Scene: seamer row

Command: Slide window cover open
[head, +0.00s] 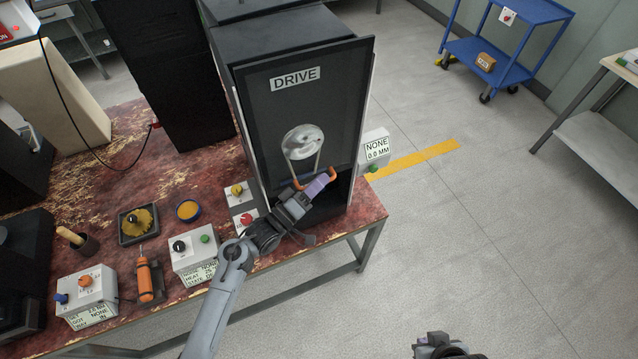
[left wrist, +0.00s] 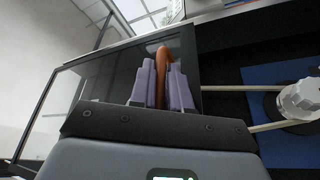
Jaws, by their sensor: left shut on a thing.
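The window cover (head: 345,90) is a dark, see-through panel on the front of the tall black cabinet marked DRIVE. Its orange handle (head: 298,185) is low on the panel and also shows in the left wrist view (left wrist: 162,56). My left gripper (head: 318,184) has its purple fingers closed around the handle, one on each side in the left wrist view (left wrist: 162,85). The fingers hide part of the handle. My right gripper (head: 440,347) is at the bottom edge of the head view, far from the cover, partly cut off.
A silver pulley (head: 303,142) with a belt shows inside the cabinet. A control box with yellow and red knobs (head: 243,207) stands left of my left gripper on the worn red bench (head: 110,175).

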